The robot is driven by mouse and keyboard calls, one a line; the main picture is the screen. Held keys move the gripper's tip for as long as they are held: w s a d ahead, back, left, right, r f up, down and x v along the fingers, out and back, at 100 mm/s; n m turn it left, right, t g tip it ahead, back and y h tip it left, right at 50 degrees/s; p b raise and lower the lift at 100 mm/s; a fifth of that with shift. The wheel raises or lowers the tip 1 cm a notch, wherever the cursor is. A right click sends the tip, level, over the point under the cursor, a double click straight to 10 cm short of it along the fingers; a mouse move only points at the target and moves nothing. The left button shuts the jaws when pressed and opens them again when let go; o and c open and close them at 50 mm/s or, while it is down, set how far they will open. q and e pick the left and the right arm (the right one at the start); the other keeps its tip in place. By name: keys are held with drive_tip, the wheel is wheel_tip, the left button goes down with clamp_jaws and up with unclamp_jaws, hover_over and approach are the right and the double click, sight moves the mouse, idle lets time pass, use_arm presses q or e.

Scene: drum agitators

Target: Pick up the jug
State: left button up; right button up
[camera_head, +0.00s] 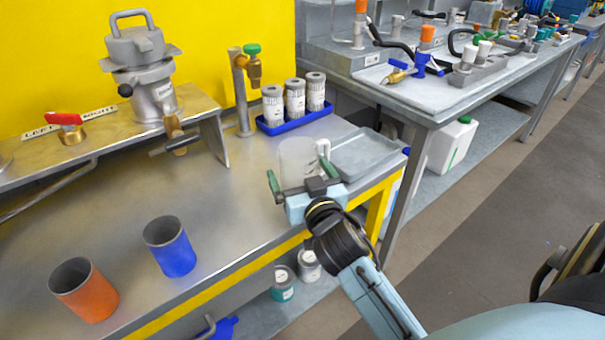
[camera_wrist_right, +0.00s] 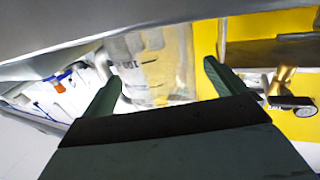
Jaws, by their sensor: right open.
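The jug (camera_head: 299,155) is clear and frosted with a white handle (camera_head: 323,148). It stands upright near the right end of the metal bench, beside a grey tray. My right gripper (camera_head: 302,184) is in front of the jug with its fingers apart, reaching toward it from the bench's front edge. In the right wrist view the jug (camera_wrist_right: 150,62) shows beyond and between the two open green fingers (camera_wrist_right: 163,82), with printed marks on its wall. Whether the fingers touch it I cannot tell. My left gripper is out of view.
A blue cup (camera_head: 170,248) and an orange cup (camera_head: 85,292) stand at the front left. A blue tray (camera_head: 296,122) with 3 grey canisters is behind the jug, near a brass tap (camera_head: 253,68). A grey tray (camera_head: 366,156) lies right of it. The bench middle is clear.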

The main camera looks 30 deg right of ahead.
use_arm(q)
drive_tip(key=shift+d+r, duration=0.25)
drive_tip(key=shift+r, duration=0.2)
use_arm(e)
drive_tip(key=shift+x, duration=1.1)
drive_tip(key=c, duration=1.1)
drive_tip(key=shift+r, duration=0.15)
